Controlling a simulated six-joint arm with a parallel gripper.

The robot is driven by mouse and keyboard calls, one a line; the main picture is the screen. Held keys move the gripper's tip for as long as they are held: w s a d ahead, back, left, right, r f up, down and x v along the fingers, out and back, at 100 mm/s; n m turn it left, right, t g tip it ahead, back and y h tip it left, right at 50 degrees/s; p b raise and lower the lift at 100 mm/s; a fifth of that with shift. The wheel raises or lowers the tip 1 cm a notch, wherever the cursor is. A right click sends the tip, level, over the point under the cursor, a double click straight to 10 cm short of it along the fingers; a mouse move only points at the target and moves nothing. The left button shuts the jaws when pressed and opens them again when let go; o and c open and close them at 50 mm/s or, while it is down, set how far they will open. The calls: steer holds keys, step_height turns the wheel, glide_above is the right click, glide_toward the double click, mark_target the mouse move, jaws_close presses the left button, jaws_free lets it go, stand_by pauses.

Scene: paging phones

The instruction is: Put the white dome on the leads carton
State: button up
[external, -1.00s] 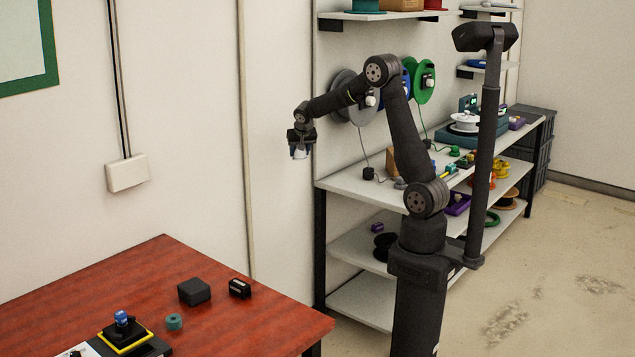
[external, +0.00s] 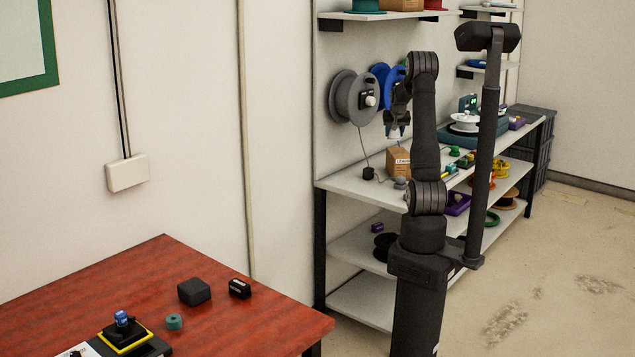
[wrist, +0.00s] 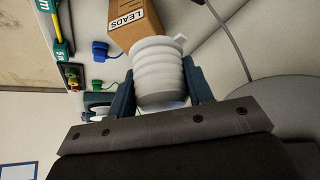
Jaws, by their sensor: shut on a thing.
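The white dome (wrist: 158,72) is a ribbed white piece between the two fingers of my gripper (wrist: 160,92) in the wrist view. My gripper is shut on it. In the external view my gripper (external: 394,122) hangs over the shelf bench, with a bit of the white dome (external: 393,134) at its tip. The leads carton (wrist: 132,22) is a brown cardboard box with a LEADS label, just beyond the dome in the wrist view. In the external view the carton (external: 398,162) stands on the bench top, just below my gripper. The dome appears above the carton, apart from it.
Grey (external: 352,98) and blue (external: 381,76) cable reels hang on the wall by the bench. Small blue (wrist: 100,50) and green (wrist: 97,85) items lie near the carton. A red-brown table (external: 245,318) stands at the lower left.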

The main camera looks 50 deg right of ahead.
steer(key=s+d+r, duration=0.1)
steer(key=s+d, duration=0.6)
steer(key=s, duration=0.3)
glide_toward(398, 155)
steer(key=shift+w+d+f+m, duration=0.2)
steer(key=shift+w+d, duration=0.15)
steer(key=shift+w, duration=0.1)
steer(key=shift+w+d+f+m, duration=0.2)
steer(key=shift+w+d, duration=0.15)
steer(key=shift+w, duration=0.1)
steer(key=shift+f, duration=2)
steer(key=shift+f, duration=0.1)
steer(key=o, duration=0.5)
steer(key=shift+f, duration=0.1)
steer(key=o, duration=0.5)
